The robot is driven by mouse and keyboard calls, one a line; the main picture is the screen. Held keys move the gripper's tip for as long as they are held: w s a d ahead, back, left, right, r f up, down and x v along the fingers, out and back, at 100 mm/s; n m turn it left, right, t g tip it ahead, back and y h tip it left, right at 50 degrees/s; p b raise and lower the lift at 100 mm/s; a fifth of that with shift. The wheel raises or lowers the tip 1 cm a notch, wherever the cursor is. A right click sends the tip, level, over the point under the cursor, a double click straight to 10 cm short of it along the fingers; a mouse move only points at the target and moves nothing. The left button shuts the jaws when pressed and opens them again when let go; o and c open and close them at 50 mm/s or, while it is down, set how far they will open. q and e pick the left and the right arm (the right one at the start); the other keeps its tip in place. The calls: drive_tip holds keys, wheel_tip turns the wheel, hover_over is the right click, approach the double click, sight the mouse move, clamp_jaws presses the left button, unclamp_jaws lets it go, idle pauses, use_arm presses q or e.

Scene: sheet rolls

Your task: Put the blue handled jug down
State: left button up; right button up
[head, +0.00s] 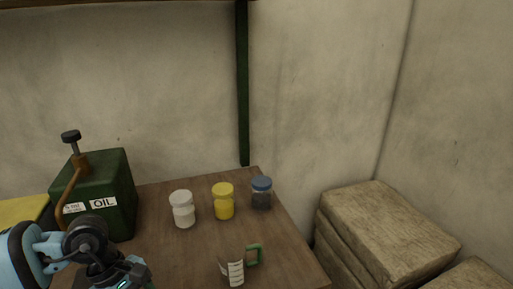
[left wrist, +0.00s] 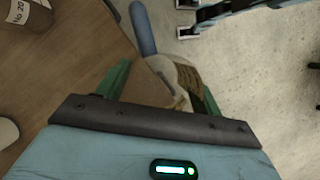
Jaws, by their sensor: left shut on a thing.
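The blue handled jug shows in the left wrist view, with its blue handle (left wrist: 143,28) sticking up from a pale and tan body (left wrist: 187,76). My left gripper (left wrist: 160,88) is shut on it, with one green finger on each side. The gripper hides part of the jug's body. The jug appears held past the table's edge, above the pale floor. In the head view my left arm (head: 85,243) comes in at the lower left. The jug is not visible there.
Bare wood lies left of the mug. Stacked sacks (head: 385,225) stand at right.

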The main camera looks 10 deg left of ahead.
use_arm(q)
drive_tip(key=w+d+r+m+g+y+p, duration=0.2)
drive_tip(key=d+r+m, duration=0.5)
drive_tip(key=m, duration=0.7)
drive_tip(key=shift+w+d+m+g+y, duration=0.4)
drive_tip(key=shift+w+d+g+y, duration=0.2)
drive_tip(key=shift+w+d+y, duration=0.5)
use_arm(e)
drive_tip(key=shift+t, duration=0.5)
drive_tip(key=w+r, duration=0.2)
drive_tip(key=r, duration=0.1)
drive_tip(key=shift+w+d+r, duration=0.25)
drive_tip(key=shift+w, duration=0.15)
use_arm(q)
drive_tip(key=shift+a+r, duration=0.1)
drive_tip(key=shift+a, duration=0.05)
use_arm(e)
drive_tip(key=shift+a, duration=0.1)
use_arm(q)
drive_tip(key=shift+s, duration=0.1)
